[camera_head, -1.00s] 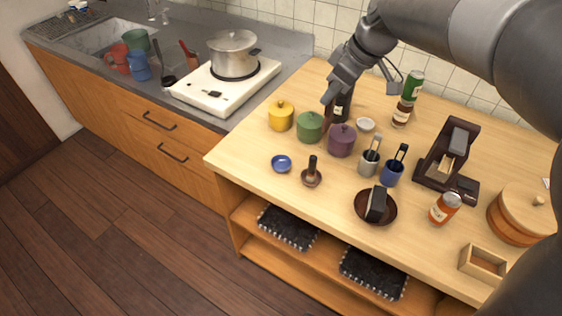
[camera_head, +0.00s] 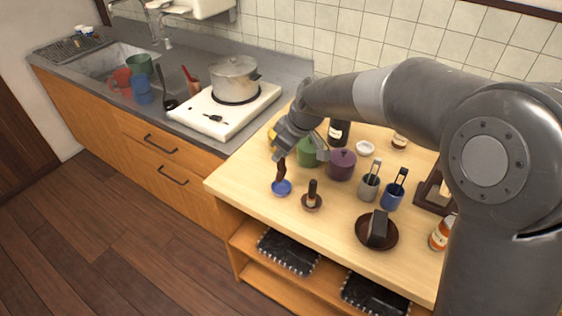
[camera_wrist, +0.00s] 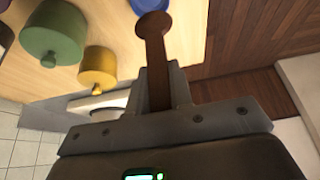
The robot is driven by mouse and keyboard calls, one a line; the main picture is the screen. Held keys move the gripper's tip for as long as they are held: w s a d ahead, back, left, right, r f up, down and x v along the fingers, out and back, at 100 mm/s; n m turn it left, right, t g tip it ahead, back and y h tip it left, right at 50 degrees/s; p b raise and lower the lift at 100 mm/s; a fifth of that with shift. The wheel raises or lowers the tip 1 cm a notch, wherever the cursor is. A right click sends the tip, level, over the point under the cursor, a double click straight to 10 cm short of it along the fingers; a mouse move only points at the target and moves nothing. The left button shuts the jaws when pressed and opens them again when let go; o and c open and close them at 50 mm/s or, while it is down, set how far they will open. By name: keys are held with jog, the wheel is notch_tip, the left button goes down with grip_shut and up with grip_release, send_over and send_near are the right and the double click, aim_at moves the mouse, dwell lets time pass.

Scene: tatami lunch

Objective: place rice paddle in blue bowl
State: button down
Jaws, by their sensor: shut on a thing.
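The rice paddle (camera_head: 282,170) is dark brown and hangs down from my gripper (camera_head: 287,152). My gripper is shut on its handle, and the paddle's wide end points away from the jaws in the wrist view (camera_wrist: 154,27). The blue bowl (camera_head: 283,188) is a small round dish near the left front edge of the wooden counter. The paddle's lower end overlaps the bowl's back rim in the head view; I cannot tell whether they touch. In the wrist view only a sliver of the blue bowl (camera_wrist: 148,5) shows beyond the paddle.
A green pot (camera_head: 310,153) and a purple pot (camera_head: 341,165) stand behind the bowl. A yellow pot (camera_wrist: 98,70) is partly hidden by my gripper in the head view. A small brown holder (camera_head: 312,202) with a dark-handled tool stands just right of the bowl.

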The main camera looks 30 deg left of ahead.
aim_at(281, 162)
jog(key=shift+a+f, duration=0.1)
jog(key=shift+f, duration=1.9)
jog(key=shift+f, duration=0.1)
jog(key=c, duration=1.3)
grip_release()
jog(key=v, duration=1.2)
